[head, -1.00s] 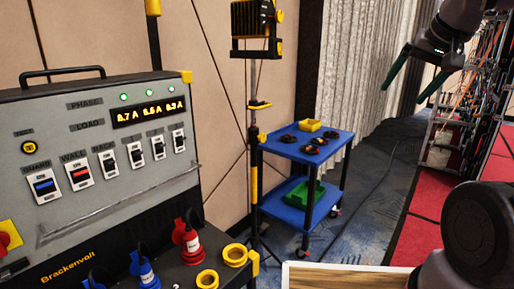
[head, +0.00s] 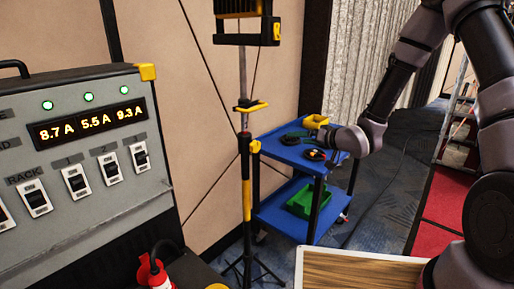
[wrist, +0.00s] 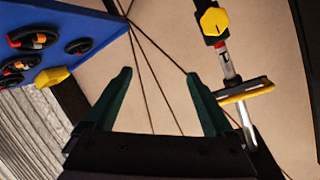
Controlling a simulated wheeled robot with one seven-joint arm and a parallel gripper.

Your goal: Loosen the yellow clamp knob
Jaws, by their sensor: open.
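The yellow clamp knob (head: 255,147) sits on the black collar of the light stand (head: 246,185), below a yellow bar. In the wrist view, which looks upside down, the knob (wrist: 213,20) is at the top, right of centre and beyond the right fingertip. My gripper (head: 288,139) reaches in from the right in the head view and points left toward the stand, in front of the blue cart's top. In the wrist view its two dark green fingers (wrist: 158,74) are spread and empty, with only wall and thin dark lines between them. The knob is not between them.
The blue cart (head: 268,150) holds dark coiled items and a green bin (head: 304,200). A yellow bar (wrist: 246,91) juts from the stand near the right finger. A grey power panel (head: 100,185) fills the left. A wood-topped surface (head: 350,272) is at the front.

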